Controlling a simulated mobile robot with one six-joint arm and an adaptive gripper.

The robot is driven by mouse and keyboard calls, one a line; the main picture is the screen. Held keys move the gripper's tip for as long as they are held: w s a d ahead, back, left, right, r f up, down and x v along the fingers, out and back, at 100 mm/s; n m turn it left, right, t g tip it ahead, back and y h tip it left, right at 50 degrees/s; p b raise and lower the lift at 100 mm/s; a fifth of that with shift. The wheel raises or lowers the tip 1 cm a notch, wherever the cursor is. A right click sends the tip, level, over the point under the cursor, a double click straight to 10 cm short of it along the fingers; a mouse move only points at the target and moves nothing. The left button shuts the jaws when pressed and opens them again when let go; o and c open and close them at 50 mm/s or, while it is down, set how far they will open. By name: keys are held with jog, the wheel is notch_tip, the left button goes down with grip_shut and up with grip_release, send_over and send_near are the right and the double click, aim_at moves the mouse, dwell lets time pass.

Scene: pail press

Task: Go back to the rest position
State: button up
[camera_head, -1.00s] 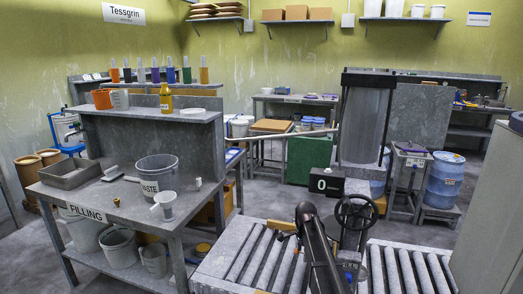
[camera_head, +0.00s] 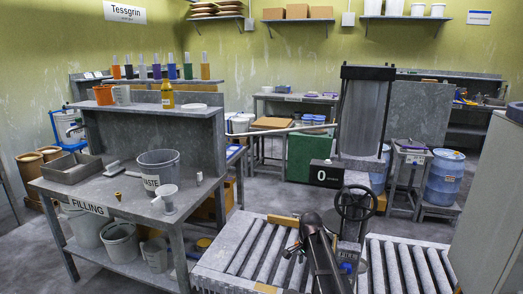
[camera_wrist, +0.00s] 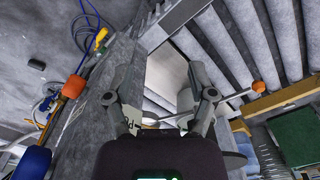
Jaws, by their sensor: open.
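My gripper (camera_wrist: 165,80) is open in the wrist view, its two dark fingers spread apart with nothing held between them. Grey metal surfaces and rollers show behind the fingers. In the head view my arm reaches up from the bottom edge, and my gripper (camera_head: 293,247) is small and partly hidden, over the roller conveyor (camera_head: 240,262). The handwheel (camera_head: 357,203) of the press (camera_head: 363,112) stands just right of my arm.
The filling table (camera_head: 120,208) stands at left with a waste bucket (camera_head: 158,170) and a white jug (camera_head: 166,197). A black display box (camera_head: 326,174) reads 0. A grey cabinet (camera_head: 492,210) closes off the right. Some floor is clear between table and conveyor.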

jog(key=s+f+n+b, duration=0.4)
jog(key=s+n, duration=0.2)
jog(key=s, duration=0.5)
jog(key=s+f+n+b, duration=0.3)
jog(key=s+f+n, duration=0.15)
jog(key=s, duration=0.55)
notch_tip(320, 180, up, 20)
jog(key=n+p, duration=0.1)
jog(key=p, duration=1.8)
jog(key=shift+d, duration=0.4)
jog(key=shift+d+r, duration=0.1)
